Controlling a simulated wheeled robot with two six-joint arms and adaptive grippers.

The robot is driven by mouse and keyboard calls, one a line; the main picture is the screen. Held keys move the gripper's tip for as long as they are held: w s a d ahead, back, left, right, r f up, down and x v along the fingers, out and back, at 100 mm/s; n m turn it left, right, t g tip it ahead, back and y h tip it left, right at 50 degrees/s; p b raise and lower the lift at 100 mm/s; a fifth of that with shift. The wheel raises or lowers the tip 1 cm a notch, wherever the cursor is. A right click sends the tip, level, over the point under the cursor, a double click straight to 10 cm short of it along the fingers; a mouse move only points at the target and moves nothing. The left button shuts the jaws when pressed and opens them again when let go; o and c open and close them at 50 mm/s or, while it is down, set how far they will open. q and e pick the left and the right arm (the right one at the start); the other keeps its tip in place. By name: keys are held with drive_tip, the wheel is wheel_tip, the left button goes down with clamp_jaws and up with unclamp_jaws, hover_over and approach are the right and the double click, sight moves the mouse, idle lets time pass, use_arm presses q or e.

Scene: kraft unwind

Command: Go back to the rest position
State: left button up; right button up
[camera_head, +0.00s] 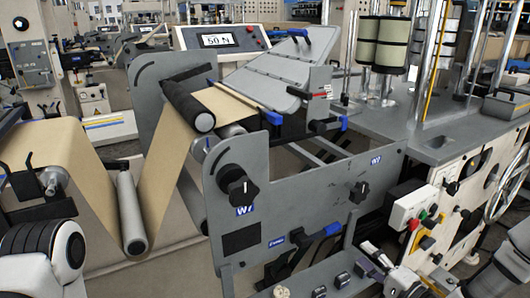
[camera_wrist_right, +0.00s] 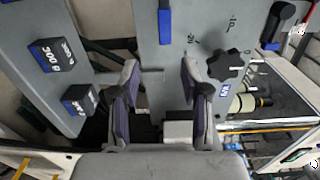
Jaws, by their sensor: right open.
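My right gripper (camera_head: 372,264) is low at the right in the head view, in front of the unwind stand's grey side plate (camera_head: 320,190). In the right wrist view my right gripper (camera_wrist_right: 160,85) is open, with two pale fingers with dark purple pads apart and nothing between them. Grey plates and a black star knob (camera_wrist_right: 223,65) lie beyond the fingers. Part of my left arm (camera_head: 40,252) shows at the lower left of the head view. I cannot make out my left gripper there.
A brown kraft web (camera_head: 165,165) runs over a black roller (camera_head: 188,104) and under a pale roller (camera_head: 131,212). A blue-handled lever (camera_head: 318,234) juts from the side plate. A button box (camera_head: 412,208) and a handwheel (camera_head: 508,180) stand at the right.

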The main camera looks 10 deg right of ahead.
drive_tip(key=s+a+f+n+g+p, duration=0.3)
drive_tip(key=s+a+f+g+p, duration=0.15)
drive_tip(key=s+a, duration=0.2)
drive_tip(key=s+a+f+n+g+p, duration=0.2)
drive_tip(key=s+a+f+g+p, duration=0.1)
drive_tip(key=s+a+g+p, duration=0.3)
drive_tip(key=s+d+f+n+g+h, duration=0.1)
drive_tip(key=s+f+n+g+h, duration=0.1)
drive_tip(key=s, duration=0.6)
drive_tip(key=s+d+f+n+g+h, duration=0.2)
drive_tip(key=s+f+n+g+h, duration=0.1)
drive_tip(key=s+n, duration=0.3)
drive_tip(key=shift+s+d+n+g+h+b, duration=0.3)
drive_tip(key=shift+s+n+g+h+b, duration=0.25)
drive_tip(key=shift+s, duration=0.45)
drive_tip(key=shift+f, duration=0.1)
